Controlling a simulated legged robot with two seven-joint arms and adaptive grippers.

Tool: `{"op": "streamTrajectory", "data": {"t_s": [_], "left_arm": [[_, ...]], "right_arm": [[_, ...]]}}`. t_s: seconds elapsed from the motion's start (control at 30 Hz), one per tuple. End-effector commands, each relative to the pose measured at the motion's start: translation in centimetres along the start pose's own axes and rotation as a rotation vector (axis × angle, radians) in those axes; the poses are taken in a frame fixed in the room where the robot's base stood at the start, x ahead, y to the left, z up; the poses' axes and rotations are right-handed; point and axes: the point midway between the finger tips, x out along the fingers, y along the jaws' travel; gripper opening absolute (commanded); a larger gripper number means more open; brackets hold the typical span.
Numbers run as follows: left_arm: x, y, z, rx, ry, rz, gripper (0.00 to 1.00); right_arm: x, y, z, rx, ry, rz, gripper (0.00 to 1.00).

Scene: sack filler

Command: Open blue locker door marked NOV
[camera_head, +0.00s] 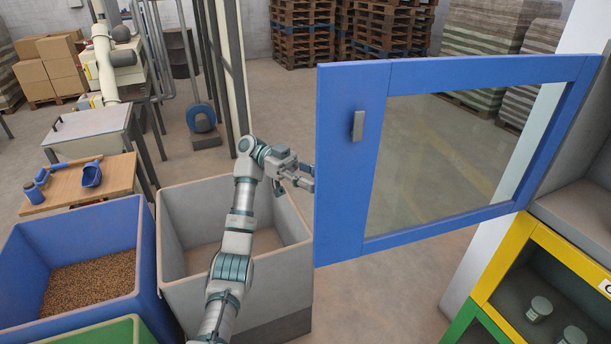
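The blue locker door (350,190) has a glass pane and a small grey handle (358,125) near its left edge. It stands swung out from the locker on the right, showing the compartment behind it. No NOV mark is readable on it. My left gripper (309,177) is just left of the door's free edge, its fingers pointing right and apart, with nothing between them. Whether a fingertip touches the door edge is unclear. My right gripper is not in view.
Below the blue door are a yellow-framed door (510,255) and a green one (470,322). A grey bin (185,285) stands under my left arm, beside a blue bin (140,250) of grain. A wooden bench (120,180) is further left. Floor is free beyond the door.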

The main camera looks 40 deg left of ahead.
Motion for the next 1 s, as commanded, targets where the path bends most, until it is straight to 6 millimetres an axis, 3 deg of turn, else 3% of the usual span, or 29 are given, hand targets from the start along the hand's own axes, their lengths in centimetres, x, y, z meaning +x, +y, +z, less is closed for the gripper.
{"op": "streamTrajectory", "data": {"t_s": [0.03,0.3,0.9,1.0], "left_arm": [[-1.0,0.0,-0.1,0.000,0.001,-0.001,0.37],[-2.7,0.0,0.0,-0.002,-0.002,0.000,0.37],[-2.8,-0.1,0.1,-0.001,-0.001,0.000,0.37],[-2.5,-0.7,1.0,-0.029,-0.008,-0.011,0.37]], "right_arm": [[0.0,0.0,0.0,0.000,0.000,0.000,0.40],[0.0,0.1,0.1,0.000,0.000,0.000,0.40],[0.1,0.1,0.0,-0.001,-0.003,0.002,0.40],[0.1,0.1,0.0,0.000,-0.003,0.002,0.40]]}}
